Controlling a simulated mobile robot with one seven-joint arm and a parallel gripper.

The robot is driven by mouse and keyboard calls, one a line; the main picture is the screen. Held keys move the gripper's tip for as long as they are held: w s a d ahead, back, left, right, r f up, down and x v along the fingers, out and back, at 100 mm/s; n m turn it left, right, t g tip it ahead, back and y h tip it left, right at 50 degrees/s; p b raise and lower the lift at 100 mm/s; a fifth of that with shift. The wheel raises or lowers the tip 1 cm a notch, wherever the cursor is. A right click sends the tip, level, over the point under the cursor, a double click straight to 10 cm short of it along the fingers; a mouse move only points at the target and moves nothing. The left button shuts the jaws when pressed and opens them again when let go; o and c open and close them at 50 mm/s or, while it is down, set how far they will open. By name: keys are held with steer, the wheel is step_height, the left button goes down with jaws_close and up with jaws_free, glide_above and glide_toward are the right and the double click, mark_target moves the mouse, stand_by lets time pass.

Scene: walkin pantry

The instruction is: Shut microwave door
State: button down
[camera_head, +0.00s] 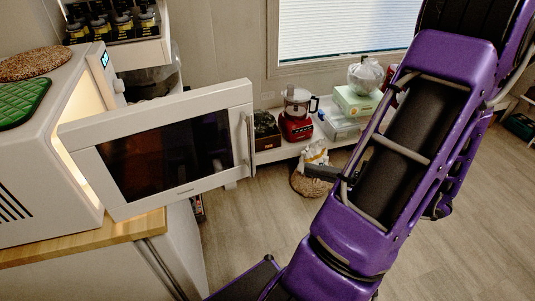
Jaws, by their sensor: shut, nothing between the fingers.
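The white microwave (50,150) stands on a wooden-topped counter at the left. Its door (165,145) is wide open, swung out toward the right, with a dark window and a pale vertical handle (248,140) at its free right edge. The lit inside shows in the gap behind the door. My purple arm crosses the right side of the view. A dark tip, which looks like my gripper (320,173), juts left from behind the arm. It is shut and empty, to the right of the handle and apart from it in the picture. The rest of the gripper is hidden.
A green mat (22,101) and a brown round item (35,63) lie on the microwave. A low white shelf behind holds a red food processor (297,115) and boxes (355,103). A basket (308,181) stands on the floor. Open wooden floor (245,225) lies right of the counter.

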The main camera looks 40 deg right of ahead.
steer(key=b, duration=0.1)
glide_toward(246, 145)
steer(key=a, duration=0.4)
steer(key=w, duration=0.3)
steer(key=shift+w+d+f, duration=0.1)
steer(key=shift+w+d, duration=0.15)
steer(key=shift+w, duration=0.05)
steer(key=shift+w+d, duration=0.1)
steer(key=shift+w, duration=0.45)
steer(key=shift+w, duration=0.15)
